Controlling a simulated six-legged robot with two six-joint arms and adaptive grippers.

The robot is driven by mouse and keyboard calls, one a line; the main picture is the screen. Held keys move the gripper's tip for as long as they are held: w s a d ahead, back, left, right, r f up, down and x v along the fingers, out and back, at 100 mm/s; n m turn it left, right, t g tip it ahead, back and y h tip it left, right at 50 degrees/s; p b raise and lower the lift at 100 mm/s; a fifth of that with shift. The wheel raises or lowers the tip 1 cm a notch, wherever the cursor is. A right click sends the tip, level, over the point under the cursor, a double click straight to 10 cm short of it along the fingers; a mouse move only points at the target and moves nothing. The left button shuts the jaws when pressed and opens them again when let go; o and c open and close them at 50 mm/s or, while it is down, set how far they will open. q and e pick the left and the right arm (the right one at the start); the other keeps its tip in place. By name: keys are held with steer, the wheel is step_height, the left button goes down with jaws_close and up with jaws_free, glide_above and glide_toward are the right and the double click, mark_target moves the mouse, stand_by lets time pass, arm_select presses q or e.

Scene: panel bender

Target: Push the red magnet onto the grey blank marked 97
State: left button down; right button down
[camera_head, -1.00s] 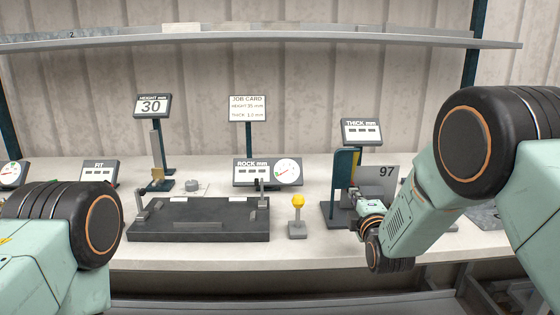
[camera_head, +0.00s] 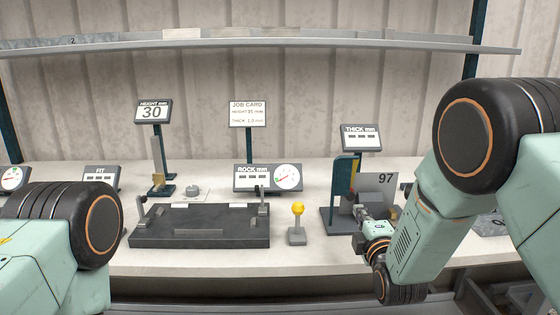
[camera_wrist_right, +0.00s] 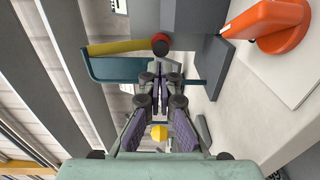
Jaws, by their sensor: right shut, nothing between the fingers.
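The grey blank marked 97 (camera_head: 377,181) stands upright beside the teal and yellow thickness gauge (camera_head: 342,178) in the head view. My right gripper (camera_head: 361,211) is just in front of the blank's lower part, shut and empty. In the right wrist view its closed fingers (camera_wrist_right: 160,92) point towards the teal gauge frame (camera_wrist_right: 105,68). A red-orange object (camera_wrist_right: 268,22) at the upper right may be the red magnet; it sits on a pale surface, apart from the fingers. My left gripper is out of view.
A yellow-knobbed stand (camera_head: 297,210) is left of my right gripper. A dark flat fixture (camera_head: 200,229) lies farther left. Sign panels and a long shelf (camera_head: 260,42) stand behind. My right forearm hides the bench's right part.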

steer(key=shift+s+d+p, duration=0.1)
steer(key=shift+s+p, duration=0.5)
steer(key=shift+s, duration=1.85)
